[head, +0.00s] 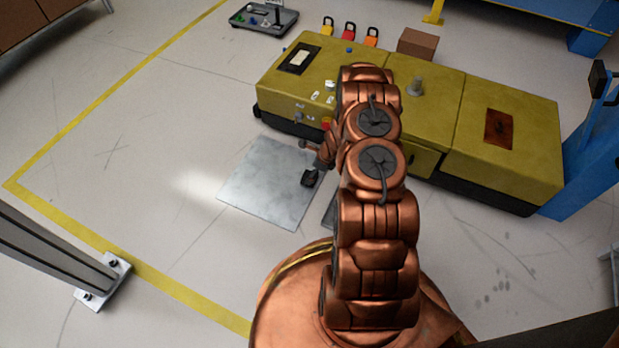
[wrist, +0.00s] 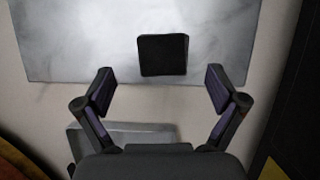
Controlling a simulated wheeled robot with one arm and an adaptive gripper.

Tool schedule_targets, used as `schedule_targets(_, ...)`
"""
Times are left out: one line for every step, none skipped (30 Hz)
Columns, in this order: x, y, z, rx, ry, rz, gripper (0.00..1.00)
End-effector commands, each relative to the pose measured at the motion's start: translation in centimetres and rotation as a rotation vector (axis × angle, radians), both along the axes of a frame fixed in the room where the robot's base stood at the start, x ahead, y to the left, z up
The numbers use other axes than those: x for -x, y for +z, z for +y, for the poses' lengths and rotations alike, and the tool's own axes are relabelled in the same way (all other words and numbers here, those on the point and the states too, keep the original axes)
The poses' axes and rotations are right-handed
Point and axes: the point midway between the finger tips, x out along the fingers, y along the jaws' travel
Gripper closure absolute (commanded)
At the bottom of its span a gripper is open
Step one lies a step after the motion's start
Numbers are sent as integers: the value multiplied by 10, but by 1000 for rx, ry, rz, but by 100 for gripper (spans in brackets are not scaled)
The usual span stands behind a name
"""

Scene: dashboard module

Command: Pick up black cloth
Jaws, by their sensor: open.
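The black cloth (wrist: 163,55) appears as a small dark square in the wrist view. It lies on a grey metal sheet (wrist: 80,45), close to the edge nearest my gripper. In the head view the cloth (head: 310,179) shows as a dark patch near the right edge of the sheet (head: 262,185). My gripper (wrist: 160,82) is open and empty, its two fingers spread wider than the cloth. The cloth is ahead of the fingertips, roughly centred between them and not touched. In the head view my arm hides most of the gripper.
A long yellow module (head: 450,90) with a dark base stands on the floor beyond the arm. Another grey plate (wrist: 120,132) lies partly under my gripper. Several padlocks (head: 349,31) and a brown box (head: 417,43) are behind the module. Floor left of the sheet is clear.

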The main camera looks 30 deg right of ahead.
Motion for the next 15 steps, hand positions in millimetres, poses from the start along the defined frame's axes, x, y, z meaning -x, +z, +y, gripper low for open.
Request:
schedule_targets(-1,-2,0,1,2,0,2)
schedule_targets(-2,-4,0,1,2,0,2)
schedule_targets(-3,-7,1,1,3,-1,2)
schedule_targets(-3,-9,1,1,4,-1,2)
schedule_targets(-4,-12,0,2,3,-1,2)
schedule_targets(-5,-16,0,2,2,-3,2)
schedule_targets(-6,-19,-1,2,3,-3,2)
schedule_targets(-7,-23,-1,3,3,-3,2)
schedule_targets(-9,-27,-1,3,3,-3,2)
schedule_targets(-10,-30,-1,4,2,-4,2)
schedule_targets(-11,-34,-1,3,1,-4,2)
schedule_targets(-13,-40,1,3,3,-3,2)
schedule_targets(-14,-43,3,2,2,-3,2)
schedule_targets(-14,-45,3,2,1,-2,2)
schedule_targets(-15,-47,4,1,0,-2,2)
